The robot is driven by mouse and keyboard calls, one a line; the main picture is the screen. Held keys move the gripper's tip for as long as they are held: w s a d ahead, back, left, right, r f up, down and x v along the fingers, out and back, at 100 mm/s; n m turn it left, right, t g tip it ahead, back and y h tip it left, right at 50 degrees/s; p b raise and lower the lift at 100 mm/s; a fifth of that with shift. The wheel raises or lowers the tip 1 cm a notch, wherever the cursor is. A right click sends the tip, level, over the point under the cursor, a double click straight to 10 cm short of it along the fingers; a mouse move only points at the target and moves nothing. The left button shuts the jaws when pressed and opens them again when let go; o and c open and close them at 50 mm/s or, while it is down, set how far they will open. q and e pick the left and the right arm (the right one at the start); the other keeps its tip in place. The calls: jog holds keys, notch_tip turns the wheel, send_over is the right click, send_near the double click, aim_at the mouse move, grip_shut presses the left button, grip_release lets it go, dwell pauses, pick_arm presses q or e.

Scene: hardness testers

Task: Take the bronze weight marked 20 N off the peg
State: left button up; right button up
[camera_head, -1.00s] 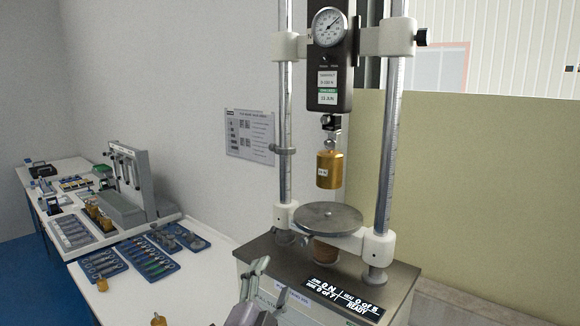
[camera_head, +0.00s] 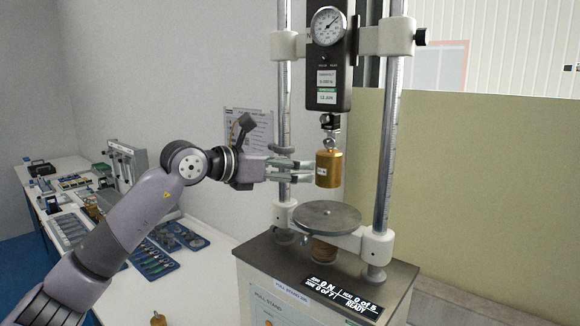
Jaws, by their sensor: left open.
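The bronze weight (camera_head: 329,170) hangs upright from a small hook (camera_head: 330,124) below the gauge, above the round plate of the stand. My left gripper (camera_head: 308,171) is open, reaching in from the left at the height of the weight. Its fingertips end close to the left side of the weight; I cannot tell whether they touch it. My right gripper is not in view.
The stand has a round metal plate (camera_head: 327,216) below the weight and two steel columns (camera_head: 390,140) beside it. A dial gauge (camera_head: 328,27) is above. A readout (camera_head: 343,296) sits at the base front. A white table (camera_head: 205,262) with blue trays is at left.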

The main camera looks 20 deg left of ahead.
aim_at(319, 165)
pick_arm(q)
jog(key=shift+p+x, duration=1.05)
jog(key=shift+x, duration=1.7)
jog(key=shift+p+x, duration=0.55)
jog(key=shift+x, duration=2.05)
jog(key=shift+s+d, duration=0.1)
jog(key=shift+d, duration=0.05)
jog(key=shift+c, duration=0.2)
grip_shut()
jog(key=shift+c, duration=1.9)
grip_release()
jog(key=shift+r, duration=0.65)
jog(key=shift+f, duration=0.45)
jog(key=c, duration=0.7)
grip_shut()
